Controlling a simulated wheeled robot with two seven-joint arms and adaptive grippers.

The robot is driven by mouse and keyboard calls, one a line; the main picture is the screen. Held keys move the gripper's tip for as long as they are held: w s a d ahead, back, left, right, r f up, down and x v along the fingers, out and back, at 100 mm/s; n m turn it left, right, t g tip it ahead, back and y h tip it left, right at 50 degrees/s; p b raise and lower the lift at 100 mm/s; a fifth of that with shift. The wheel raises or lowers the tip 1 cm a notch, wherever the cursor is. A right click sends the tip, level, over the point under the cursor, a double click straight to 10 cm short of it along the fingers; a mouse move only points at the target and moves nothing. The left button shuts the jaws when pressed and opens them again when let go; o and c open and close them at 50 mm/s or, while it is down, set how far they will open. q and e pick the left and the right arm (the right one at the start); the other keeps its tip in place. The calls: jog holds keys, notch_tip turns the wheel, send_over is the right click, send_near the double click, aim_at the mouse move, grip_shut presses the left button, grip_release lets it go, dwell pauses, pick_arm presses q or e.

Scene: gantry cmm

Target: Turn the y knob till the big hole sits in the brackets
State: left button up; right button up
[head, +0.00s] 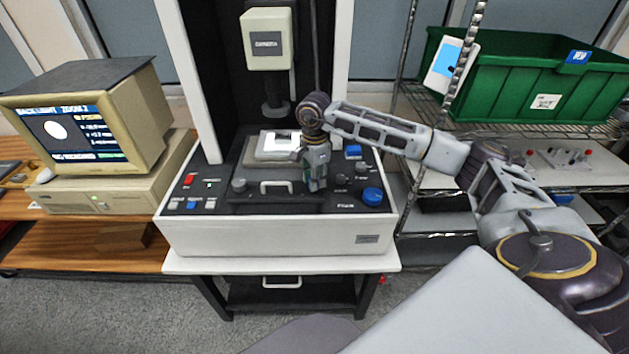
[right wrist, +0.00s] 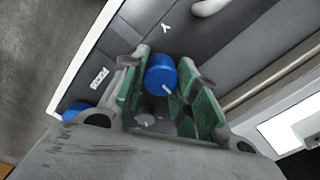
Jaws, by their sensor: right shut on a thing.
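My right gripper (head: 317,186) reaches down onto the front panel of the measuring machine (head: 240,238). In the right wrist view its green-padded fingers (right wrist: 160,92) are shut around a blue knob (right wrist: 161,74). A white letter that looks like a Y (right wrist: 166,28) is beside that knob. In the head view the gripper hides most of this knob. The monitor (head: 85,115) at the left shows a white round spot, the hole image (head: 55,130), on a dark field with readouts beside it. Brackets on the screen are too small to make out. My left gripper is out of view.
Another blue knob (head: 372,196) is at the panel's right front, and a grey knob (head: 240,185) is left of the pale handle (head: 278,184). The lit stage (head: 283,140) lies behind, under the camera head (head: 268,40). A green bin (head: 530,85) stands on the right rack.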

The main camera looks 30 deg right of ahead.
jog(key=shift+m+b, duration=0.3)
jog(key=shift+m, duration=0.6)
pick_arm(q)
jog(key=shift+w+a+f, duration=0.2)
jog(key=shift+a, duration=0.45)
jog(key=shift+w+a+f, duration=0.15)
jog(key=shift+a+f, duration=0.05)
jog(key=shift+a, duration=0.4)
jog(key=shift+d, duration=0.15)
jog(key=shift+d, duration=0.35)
pick_arm(e)
jog(key=o, duration=1)
jog(key=shift+r, duration=0.1)
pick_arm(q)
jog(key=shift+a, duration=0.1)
pick_arm(e)
notch_tip(320, 180, up, 12)
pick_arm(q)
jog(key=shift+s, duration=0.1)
